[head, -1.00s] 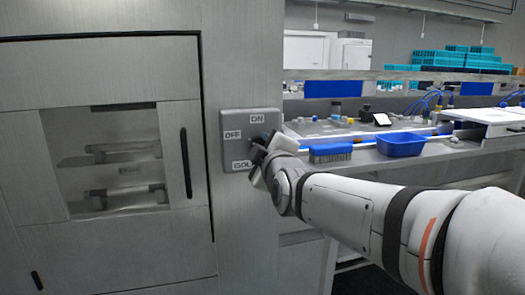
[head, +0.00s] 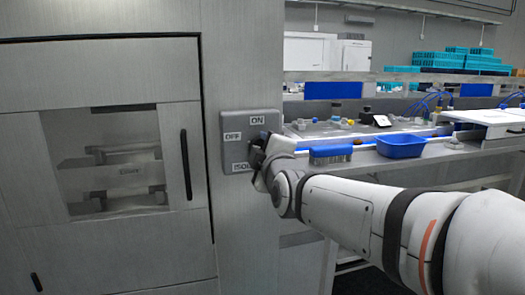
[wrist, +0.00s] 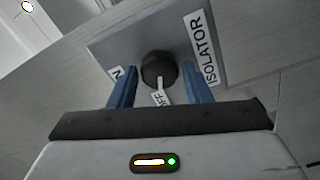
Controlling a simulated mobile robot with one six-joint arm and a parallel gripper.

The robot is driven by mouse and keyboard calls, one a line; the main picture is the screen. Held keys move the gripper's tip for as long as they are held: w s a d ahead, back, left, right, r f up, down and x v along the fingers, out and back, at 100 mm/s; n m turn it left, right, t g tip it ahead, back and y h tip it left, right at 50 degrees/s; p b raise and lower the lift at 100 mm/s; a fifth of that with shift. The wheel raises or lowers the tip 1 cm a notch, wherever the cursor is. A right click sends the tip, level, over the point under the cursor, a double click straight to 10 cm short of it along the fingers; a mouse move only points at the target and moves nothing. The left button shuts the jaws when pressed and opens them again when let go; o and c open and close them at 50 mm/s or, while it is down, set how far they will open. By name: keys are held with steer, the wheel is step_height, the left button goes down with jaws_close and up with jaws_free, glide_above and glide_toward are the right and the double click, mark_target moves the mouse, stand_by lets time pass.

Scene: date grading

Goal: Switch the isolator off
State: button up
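The isolator is a grey box (head: 236,126) on the wall panel, with ON at the top, OFF at the left and ISOLATOR at the bottom. In the wrist view its dark round knob (wrist: 152,66) sits between my two blue fingers. A white mark on the knob points toward the partly hidden OFF label (wrist: 165,97). My gripper (wrist: 159,74) is open around the knob, with what looks like a small gap on each side. In the head view my gripper (head: 260,150) is at the box's lower right and hides the knob.
A cabinet with a window and black handle (head: 185,164) stands left of the isolator. To the right, a bench holds a blue tray (head: 400,146), a blue brush (head: 330,155) and small items. My arm crosses in front of the bench.

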steer(key=shift+o, duration=1.3)
steer(key=v, duration=0.7)
steer(key=shift+s+b, duration=0.35)
steer(key=shift+s, duration=0.05)
steer(key=shift+d, duration=0.15)
